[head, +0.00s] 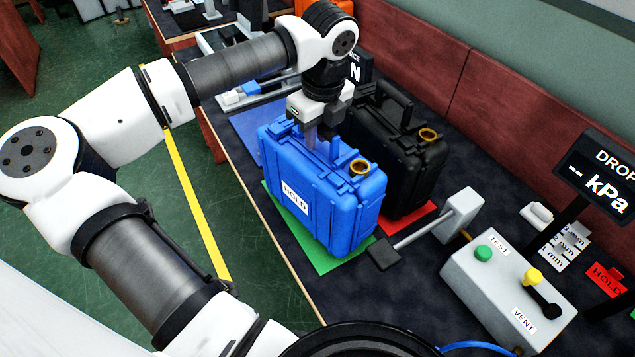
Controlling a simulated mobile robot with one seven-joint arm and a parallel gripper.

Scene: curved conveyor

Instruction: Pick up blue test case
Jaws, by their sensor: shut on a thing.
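The blue test case (345,206) stands upright on a green mat (291,229) on the dark bench. It has a white HOLD label on its front and a brass ring on its top right. Whether its underside touches the mat is hard to tell. My gripper (322,140) points down from above and is shut at the top of the blue case, at its handle. The fingertips and most of the handle are hidden behind the gripper and the case lid.
A black case (408,160) stands close behind the blue one on a red mat (417,212). A grey block with a rod and dark pad (383,254) is near the blue case's right. A control box (508,290) with buttons and a pressure display (597,175) are at the right.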

